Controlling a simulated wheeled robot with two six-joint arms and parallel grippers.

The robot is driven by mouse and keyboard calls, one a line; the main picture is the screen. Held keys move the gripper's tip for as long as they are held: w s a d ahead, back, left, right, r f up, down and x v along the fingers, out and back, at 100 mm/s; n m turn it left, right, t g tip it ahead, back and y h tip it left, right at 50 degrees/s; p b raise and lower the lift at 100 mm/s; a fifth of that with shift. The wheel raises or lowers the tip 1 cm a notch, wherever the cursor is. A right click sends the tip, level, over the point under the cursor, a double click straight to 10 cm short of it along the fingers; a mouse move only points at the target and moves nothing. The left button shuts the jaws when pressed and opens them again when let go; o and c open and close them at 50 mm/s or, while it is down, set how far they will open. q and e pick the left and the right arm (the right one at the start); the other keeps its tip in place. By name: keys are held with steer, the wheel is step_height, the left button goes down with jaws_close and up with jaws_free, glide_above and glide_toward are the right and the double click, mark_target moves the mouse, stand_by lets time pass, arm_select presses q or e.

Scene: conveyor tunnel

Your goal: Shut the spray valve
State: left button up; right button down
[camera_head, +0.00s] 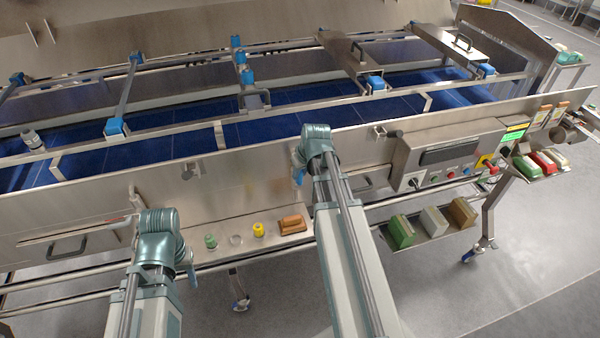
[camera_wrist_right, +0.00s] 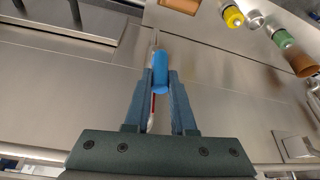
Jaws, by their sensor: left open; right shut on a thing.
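The spray valve shows in the right wrist view as a bright blue lever (camera_wrist_right: 161,68) by a thin metal stem on the steel panel. A blue part (camera_head: 298,177) shows beside my right wrist in the head view. My right gripper (camera_wrist_right: 160,82) is shut on the blue lever, with one finger on each side. The valve body is mostly hidden behind the lever and fingers. My left gripper (camera_head: 191,276) is open and empty, low in front of the machine's lower rail, apart from the valve.
A steel control box (camera_head: 450,150) with buttons is right of my right arm. A shelf below the panel holds a green-topped bottle (camera_head: 210,241), a yellow one (camera_head: 258,230) and a brown brush (camera_head: 292,224). A panel handle (camera_head: 67,246) is at left.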

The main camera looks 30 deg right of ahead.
steer(key=shift+a, duration=0.1)
stand_by(0.4)
steer(key=w+a+f+n+g+h+b, duration=0.2)
steer(key=a+f+h+b, duration=0.6)
steer(key=h+b, duration=0.8)
steer(key=shift+f+n+h+b, duration=0.45)
steer(key=shift+n+b, duration=0.65)
steer(key=shift+b, duration=4.8)
steer(key=shift+a, duration=0.1)
steer(key=c, duration=0.8)
jaws_free()
steer(key=shift+o, duration=0.2)
